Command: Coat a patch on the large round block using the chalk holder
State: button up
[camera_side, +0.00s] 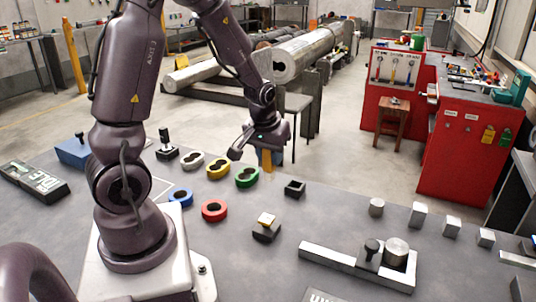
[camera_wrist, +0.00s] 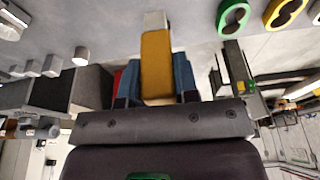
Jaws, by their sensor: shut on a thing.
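My gripper (camera_side: 267,155) is above the far edge of the table in the side view, shut on the chalk holder (camera_side: 266,160). In the wrist view the chalk holder (camera_wrist: 156,62) is a yellow block with a pale tip pointing away from my gripper (camera_wrist: 158,78), between two blue fingers.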

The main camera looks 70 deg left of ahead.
jog(key=shift+w+d+f, duration=0.7)
jog(key=shift+w+d, duration=9.95)
jog(key=shift+w, duration=1.8)
jog(key=shift+f, duration=3.7)
jog(key=shift+s+d+f, duration=0.25)
jog(key=shift+s+d, duration=1)
jog(key=shift+d, duration=0.05)
jog(key=shift+c, duration=0.4)
jog(key=shift+s, duration=0.1)
jog(key=shift+w+a, duration=1.4)
notch_tip(320, 180, up, 8)
